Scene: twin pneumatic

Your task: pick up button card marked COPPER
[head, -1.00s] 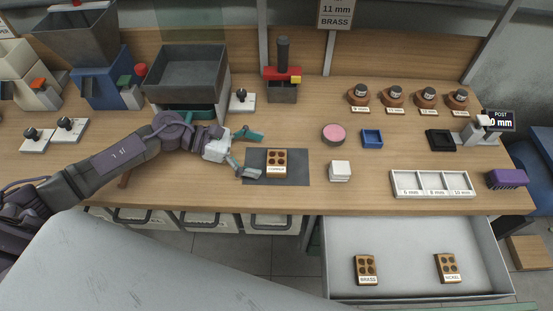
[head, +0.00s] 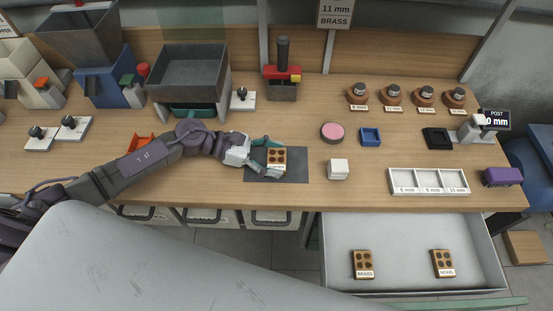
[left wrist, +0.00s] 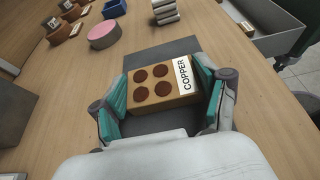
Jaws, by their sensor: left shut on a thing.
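The button card marked COPPER (head: 277,156) is a tan block with dark round buttons and a white label. It sits at the dark grey mat (head: 294,169); I cannot tell whether it touches the mat. In the left wrist view the COPPER card (left wrist: 158,86) lies between the teal fingers, its label readable toward the right finger. My left gripper (head: 268,155) is shut on the card, with one finger at each end; it also shows in the left wrist view (left wrist: 162,97). My right gripper is not in view.
The open drawer (head: 408,236) holds the BRASS card (head: 362,264) and the NICKEL card (head: 442,263). A white sorting tray (head: 428,181) lies farther right.

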